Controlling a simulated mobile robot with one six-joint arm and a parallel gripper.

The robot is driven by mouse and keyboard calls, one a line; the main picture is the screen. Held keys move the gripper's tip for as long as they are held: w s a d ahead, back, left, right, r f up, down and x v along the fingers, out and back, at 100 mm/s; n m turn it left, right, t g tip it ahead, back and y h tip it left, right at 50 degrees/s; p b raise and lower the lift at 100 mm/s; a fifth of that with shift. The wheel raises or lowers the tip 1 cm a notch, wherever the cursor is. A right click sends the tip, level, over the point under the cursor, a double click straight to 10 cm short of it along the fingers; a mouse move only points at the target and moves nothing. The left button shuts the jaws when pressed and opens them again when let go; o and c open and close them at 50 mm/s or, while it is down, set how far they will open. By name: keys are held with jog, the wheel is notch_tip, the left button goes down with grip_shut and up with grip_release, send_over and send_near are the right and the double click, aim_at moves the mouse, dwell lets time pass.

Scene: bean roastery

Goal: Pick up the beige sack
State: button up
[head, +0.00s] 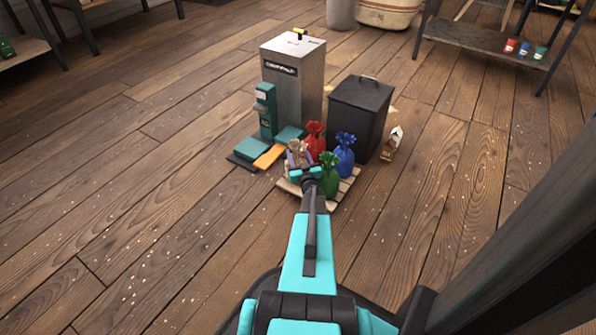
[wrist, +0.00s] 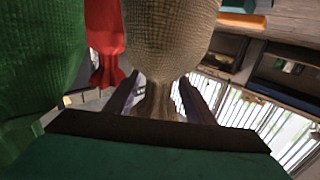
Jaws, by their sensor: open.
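The beige sack (head: 296,147) stands at the left of a low wooden pallet (head: 347,187), partly hidden by my gripper (head: 301,160). In the wrist view, which looks upside down, the beige sack (wrist: 172,35) fills the upper middle, with its gathered neck (wrist: 158,98) between my two dark fingers. My gripper (wrist: 160,92) is open around that neck; whether either finger touches it I cannot tell.
A green sack (head: 329,174) stands close at the right, with a red sack (head: 315,141) and a blue sack (head: 344,154) behind. A grey cabinet (head: 295,85) and black bin (head: 359,115) stand beyond. Open floor lies left.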

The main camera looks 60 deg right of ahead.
grip_shut()
dwell(1.4)
jog(key=shift+r, duration=0.15)
